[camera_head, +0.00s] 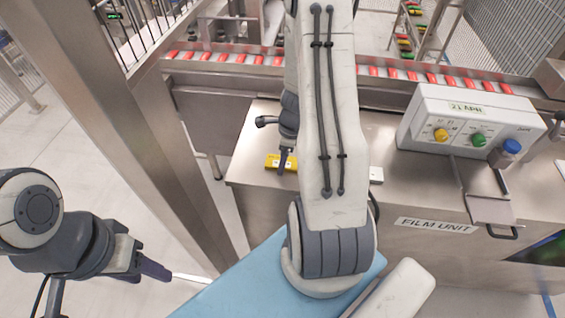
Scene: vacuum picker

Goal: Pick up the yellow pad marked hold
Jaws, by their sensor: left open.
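A yellow pad (272,161) lies near the left edge of the steel worktop; any marking on it is too small to read. My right gripper (284,160) is over it, with a dark finger crossing the pad in the picture; I cannot tell whether it touches. My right arm hides the rest of that gripper and what lies to the right of the pad. My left gripper (143,272) is open and empty at the lower left, over the floor and well apart from the pad.
A control box (470,119) with yellow, green and blue buttons and a "21 APR" label stands on the worktop (395,190) at right. A pale block (376,174) shows beside my arm. A conveyor (190,68) with red items runs behind. A metal post (150,130) stands at left.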

